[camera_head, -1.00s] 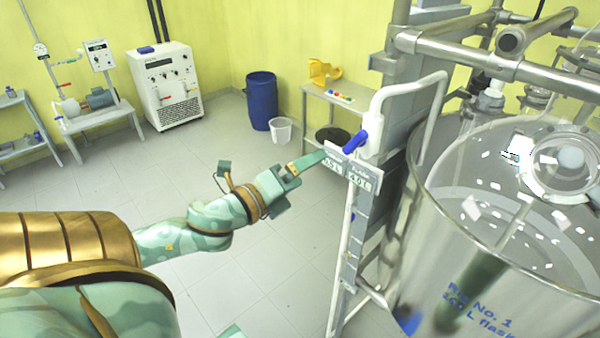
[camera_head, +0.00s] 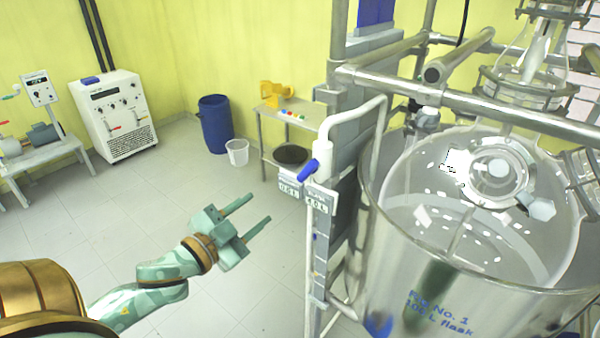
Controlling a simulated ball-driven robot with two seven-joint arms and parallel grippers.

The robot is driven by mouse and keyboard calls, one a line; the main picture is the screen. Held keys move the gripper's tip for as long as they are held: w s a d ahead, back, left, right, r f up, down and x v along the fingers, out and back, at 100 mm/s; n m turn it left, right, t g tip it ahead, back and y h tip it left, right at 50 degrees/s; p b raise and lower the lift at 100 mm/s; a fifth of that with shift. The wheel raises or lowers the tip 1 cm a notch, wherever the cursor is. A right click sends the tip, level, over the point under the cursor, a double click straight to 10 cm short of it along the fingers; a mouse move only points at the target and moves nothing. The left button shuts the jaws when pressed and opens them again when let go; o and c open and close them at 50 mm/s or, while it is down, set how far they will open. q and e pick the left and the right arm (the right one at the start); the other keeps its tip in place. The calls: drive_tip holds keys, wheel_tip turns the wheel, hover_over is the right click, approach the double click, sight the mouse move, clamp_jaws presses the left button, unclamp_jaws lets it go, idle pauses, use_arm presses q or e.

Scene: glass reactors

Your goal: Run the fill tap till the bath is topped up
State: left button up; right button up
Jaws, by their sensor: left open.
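The fill tap's blue lever (camera_head: 308,171) sits on a white valve body at the end of a bent white pipe (camera_head: 352,115). Two small plates below it read about "0.0 L" and "4.0 L" (camera_head: 316,204); the small print is hard to read. I cannot make out the water level. My left gripper (camera_head: 254,211) is open and empty, left of and below the lever, apart from it. My right gripper is not in view.
Metal frame bars (camera_head: 450,95) cross above the vessel. Behind the tap stands a small table (camera_head: 318,113) with a yellow object. A blue barrel (camera_head: 215,125) and a white bin (camera_head: 237,152) stand on the floor.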

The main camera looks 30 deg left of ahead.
use_arm(q)
drive_tip(key=n+p, duration=0.1)
drive_tip(key=p, duration=0.3)
approach(304, 173)
drive_tip(key=w, duration=0.8)
drive_tip(key=shift+d, duration=0.25)
drive_tip(key=shift+w+d, duration=0.1)
drive_tip(key=shift+w, duration=0.55)
drive_tip(key=c, duration=0.9)
drive_tip(key=shift+o, duration=0.2)
